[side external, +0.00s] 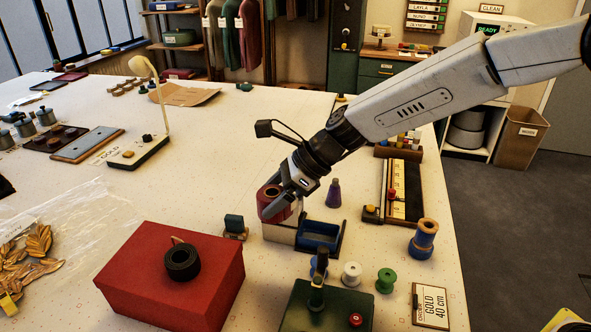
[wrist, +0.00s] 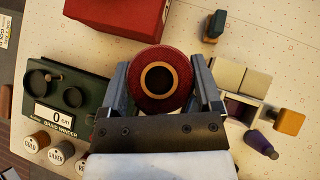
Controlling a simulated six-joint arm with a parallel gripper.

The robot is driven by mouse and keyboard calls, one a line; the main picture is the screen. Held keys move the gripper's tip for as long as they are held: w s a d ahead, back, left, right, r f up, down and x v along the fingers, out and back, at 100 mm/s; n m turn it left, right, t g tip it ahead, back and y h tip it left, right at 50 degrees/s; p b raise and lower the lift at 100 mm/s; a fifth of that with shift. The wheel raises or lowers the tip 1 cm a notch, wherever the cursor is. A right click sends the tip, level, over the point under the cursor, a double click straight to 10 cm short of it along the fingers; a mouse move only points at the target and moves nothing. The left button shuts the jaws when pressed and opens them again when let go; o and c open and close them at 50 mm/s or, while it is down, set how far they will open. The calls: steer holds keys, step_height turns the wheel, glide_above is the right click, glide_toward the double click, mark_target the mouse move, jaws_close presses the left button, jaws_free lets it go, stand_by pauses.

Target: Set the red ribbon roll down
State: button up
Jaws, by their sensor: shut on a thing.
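The red ribbon roll (side external: 272,203) is held in my gripper (side external: 284,207) above the table, close to a small cream block in the side view. In the wrist view the roll (wrist: 160,75) sits between the two fingers of my gripper (wrist: 161,88), with its round core facing the camera. The fingers are shut on its sides. I cannot tell whether the roll's underside touches anything.
A red box (side external: 150,265) with a black roll (side external: 183,262) on top stands front left. A green braid winder (wrist: 65,100) is nearby. A blue tray (side external: 320,237), purple cone (side external: 334,193) and several spools stand to the right.

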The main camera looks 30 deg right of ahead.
mark_target(274, 218)
step_height(274, 218, down, 5)
steer(key=shift+f, duration=0.1)
steer(key=shift+f, duration=4.9)
steer(key=shift+f, duration=0.2)
steer(key=o, duration=1.2)
steer(key=shift+c, duration=0.2)
steer(key=shift+r, duration=0.15)
steer(key=shift+s+d+r, duration=0.1)
steer(key=shift+d+r, duration=0.3)
steer(key=shift+r, duration=0.1)
steer(key=v, duration=1)
steer(key=shift+s+d+r, duration=0.15)
steer(key=shift+d+r, duration=0.05)
steer(key=shift+r, duration=0.1)
